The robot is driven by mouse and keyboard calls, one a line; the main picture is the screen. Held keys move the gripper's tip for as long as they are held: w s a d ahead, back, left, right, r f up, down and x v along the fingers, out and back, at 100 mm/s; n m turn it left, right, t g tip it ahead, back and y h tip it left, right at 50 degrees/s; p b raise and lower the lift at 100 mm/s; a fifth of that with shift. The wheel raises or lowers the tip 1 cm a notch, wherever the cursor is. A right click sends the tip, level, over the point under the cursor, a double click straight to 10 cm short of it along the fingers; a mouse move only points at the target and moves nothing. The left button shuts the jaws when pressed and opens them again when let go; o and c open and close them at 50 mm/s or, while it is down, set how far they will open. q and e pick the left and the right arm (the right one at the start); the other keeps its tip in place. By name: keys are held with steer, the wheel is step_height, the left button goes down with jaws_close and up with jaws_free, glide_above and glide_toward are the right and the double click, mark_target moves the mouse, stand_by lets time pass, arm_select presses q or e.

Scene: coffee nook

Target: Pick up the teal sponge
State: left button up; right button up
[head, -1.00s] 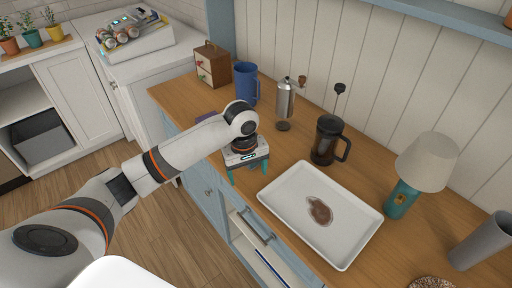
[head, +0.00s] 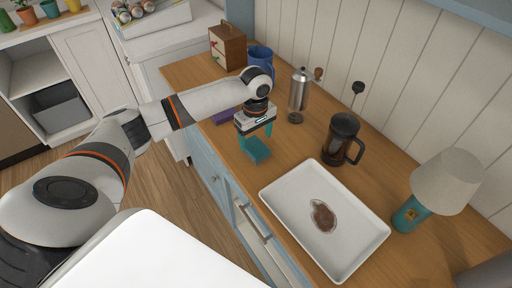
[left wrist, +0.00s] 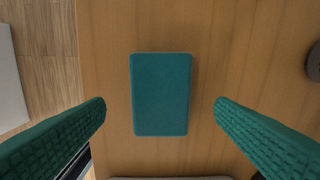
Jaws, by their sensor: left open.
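The teal sponge (head: 258,150) lies flat on the wooden counter, left of the white tray. In the left wrist view the sponge (left wrist: 161,94) is a rounded rectangle, centred between my two teal fingers with clear gaps on both sides. My left gripper (head: 255,147) is open and empty, pointing down above the sponge. Its fingertips also show in the left wrist view (left wrist: 160,108). My right gripper is not in view.
The white tray (head: 283,190) with a brown stain (head: 323,215) lies right of the sponge. The counter's front edge is near.

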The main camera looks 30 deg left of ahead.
mark_target(255, 146)
arm_select(q)
step_height(255, 146, down, 4)
steer(key=shift+a+r+p, duration=0.1)
steer(key=shift+r+p, duration=0.1)
steer(key=shift+p, duration=0.25)
steer(key=shift+f, duration=0.45)
steer(key=shift+w, duration=0.1)
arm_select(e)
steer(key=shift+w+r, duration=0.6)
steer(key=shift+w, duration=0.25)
arm_select(q)
steer(key=c, duration=1)
step_height(255, 146, up, 10)
steer(key=shift+b, duration=0.7)
steer(key=shift+c, duration=0.2)
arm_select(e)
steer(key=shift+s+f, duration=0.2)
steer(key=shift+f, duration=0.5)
